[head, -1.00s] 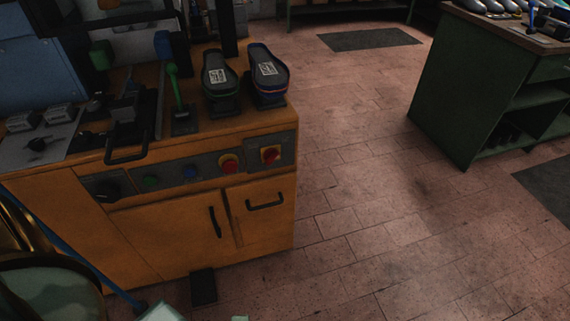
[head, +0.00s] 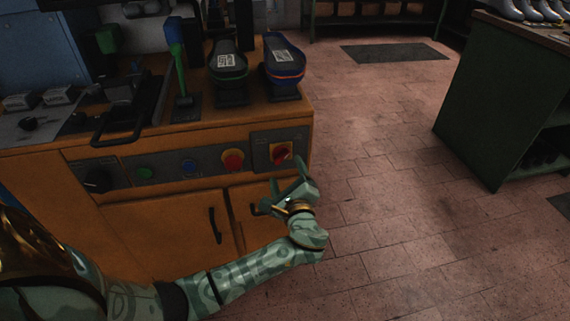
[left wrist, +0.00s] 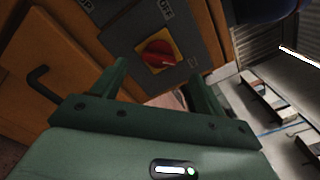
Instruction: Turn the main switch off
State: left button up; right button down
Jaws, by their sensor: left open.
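The main switch (head: 281,153) is a red rotary knob on a yellow square, on a grey plate at the right end of the orange cabinet's front panel. In the left wrist view the red knob (left wrist: 155,54) lies just beyond and between my fingertips, with an "OFF" label on the plate near it. My left gripper (head: 287,183) is open and empty, just below and in front of the switch. In the left wrist view its two green fingers (left wrist: 158,78) stand apart, not visibly touching the knob. My right gripper is out of view.
A red button (head: 232,160) on yellow, a blue button (head: 189,168), a green button (head: 143,174) and a black knob (head: 97,180) sit left of the switch. A cabinet door handle (head: 215,226) sticks out below.

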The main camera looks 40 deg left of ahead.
aim_at(282, 158)
pick_arm(q)
jog(key=b+x, duration=0.1)
jog(key=x, duration=0.3)
jog(key=shift+w+a+f, duration=0.15)
jog(key=shift+w+a, duration=0.45)
jog(key=shift+a, duration=0.05)
jog(key=c, duration=1)
